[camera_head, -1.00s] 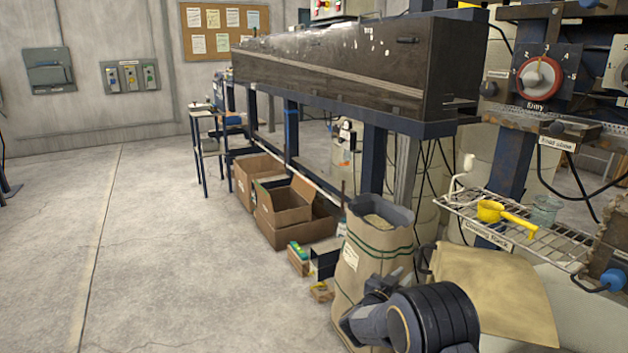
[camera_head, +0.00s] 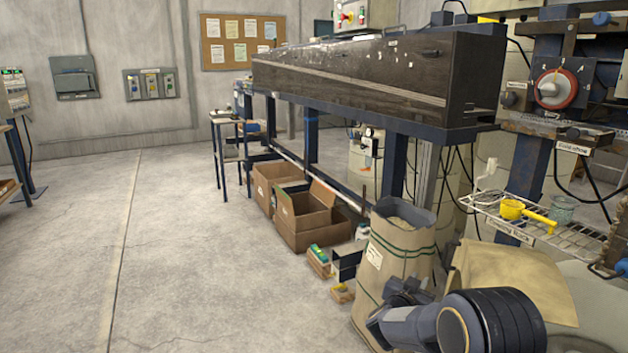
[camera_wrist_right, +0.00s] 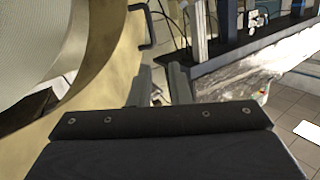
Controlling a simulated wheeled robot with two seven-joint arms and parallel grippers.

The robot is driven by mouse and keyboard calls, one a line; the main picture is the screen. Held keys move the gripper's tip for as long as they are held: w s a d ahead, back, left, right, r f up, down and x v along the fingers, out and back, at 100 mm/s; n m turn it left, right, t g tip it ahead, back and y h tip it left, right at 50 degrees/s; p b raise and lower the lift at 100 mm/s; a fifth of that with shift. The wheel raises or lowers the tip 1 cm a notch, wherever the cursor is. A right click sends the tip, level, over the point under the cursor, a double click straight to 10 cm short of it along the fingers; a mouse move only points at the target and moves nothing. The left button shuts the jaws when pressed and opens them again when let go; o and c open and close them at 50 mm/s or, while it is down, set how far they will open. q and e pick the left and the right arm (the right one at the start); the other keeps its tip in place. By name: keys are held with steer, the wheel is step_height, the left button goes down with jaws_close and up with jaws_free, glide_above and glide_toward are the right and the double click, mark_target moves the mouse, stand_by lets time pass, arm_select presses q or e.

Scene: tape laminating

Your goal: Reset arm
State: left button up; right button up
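My right arm enters the head view at the lower right. Its gripper (camera_head: 408,289) appears in front of the lower part of a tan sack (camera_head: 392,262); I cannot tell whether it touches the sack. In the right wrist view the two dark fingers of the right gripper (camera_wrist_right: 160,84) stand apart, with only background showing between them. Nothing is held in them. My left arm and left gripper are in neither view.
A wire shelf (camera_head: 545,222) with a yellow scoop (camera_head: 520,212) stands at the right. Open cardboard boxes (camera_head: 305,222) lie on the floor beneath the long dark machine (camera_head: 370,75). The concrete floor (camera_head: 190,260) at the left is clear.

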steer(key=s+a+r+n+g+y, duration=0.1)
steer(key=s+a+r+n+y, duration=0.1)
steer(key=s+r+y, duration=0.5)
steer(key=s+a+r+n+y, duration=0.1)
steer(key=s+r+n+y, duration=0.3)
steer(key=s, duration=0.6)
steer(key=s+a+f+n+g+y, duration=0.1)
steer(key=s+f+g, duration=0.3)
steer(key=s, duration=1)
steer(key=s+a+f+g+y, duration=0.1)
steer(key=s+a+f+g, duration=0.3)
steer(key=s, duration=1.1)
step_height(320, 180, up, 18)
steer(key=d+t+p, duration=0.1)
steer(key=d+p, duration=0.1)
steer(key=p, duration=1.7)
steer(key=shift+w+d+m, duration=0.15)
steer(key=shift+w+m, duration=0.15)
